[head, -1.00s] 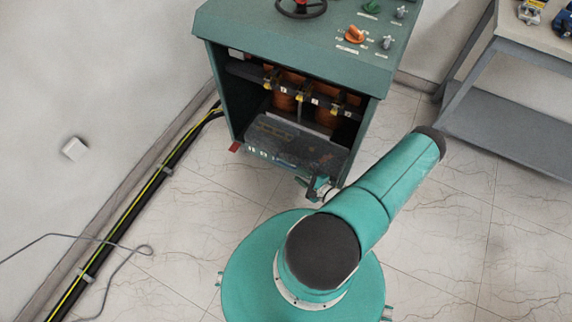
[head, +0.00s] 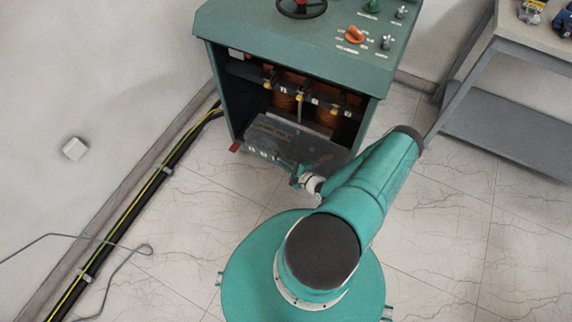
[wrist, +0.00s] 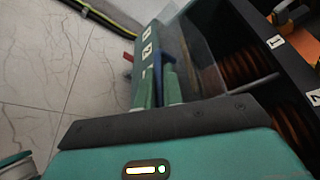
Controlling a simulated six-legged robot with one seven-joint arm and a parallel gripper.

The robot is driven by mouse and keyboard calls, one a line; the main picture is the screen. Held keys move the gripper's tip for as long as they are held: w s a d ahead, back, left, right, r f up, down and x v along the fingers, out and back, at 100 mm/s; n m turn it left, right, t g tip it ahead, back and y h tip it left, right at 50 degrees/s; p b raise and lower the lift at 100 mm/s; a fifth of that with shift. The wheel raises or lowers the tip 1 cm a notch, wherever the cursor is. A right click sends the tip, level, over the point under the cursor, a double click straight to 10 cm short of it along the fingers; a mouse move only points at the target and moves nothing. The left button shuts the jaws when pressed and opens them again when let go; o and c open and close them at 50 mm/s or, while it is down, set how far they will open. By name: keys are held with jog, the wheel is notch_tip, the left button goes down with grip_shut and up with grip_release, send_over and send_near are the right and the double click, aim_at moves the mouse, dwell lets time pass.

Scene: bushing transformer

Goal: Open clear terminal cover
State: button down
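The clear terminal cover (head: 285,138) is a see-through, smoky panel at the lower front of the green cabinet (head: 290,45). It leans outward, and the opening above it shows copper coils and terminals. White labels run along its front edge. My gripper (head: 298,174) is at that front edge, right of the labels. In the wrist view, the green fingers (wrist: 162,88) reach up to the cover (wrist: 178,45) near its labelled edge. The fingers are close together; I cannot tell whether they grip the edge or only lie beside it.
Coils (head: 285,98) and terminals fill the cabinet opening. Knobs and a handwheel (head: 301,8) are on top. A grey workbench (head: 510,125) stands at right. Black and yellow cables (head: 140,200) run along the left wall. The tiled floor around my base is clear.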

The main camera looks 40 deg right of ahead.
jog(key=shift+r, duration=0.2)
jog(key=shift+r+m, duration=0.5)
jog(key=shift+r, duration=0.4)
notch_tip(320, 180, up, 8)
jog(key=d+r+m+g+y, duration=0.1)
jog(key=d+m+g+y, duration=0.1)
jog(key=m+y, duration=0.15)
notch_tip(320, 180, up, 5)
jog(key=m, duration=0.2)
send_over(294, 149)
jog(key=shift+w+d+r, duration=0.2)
jog(key=shift+d+r, duration=0.05)
jog(key=shift+d, duration=0.2)
jog(key=shift+w+d+r, duration=0.2)
jog(key=shift+d, duration=0.25)
jog(key=c, duration=1.5)
grip_release()
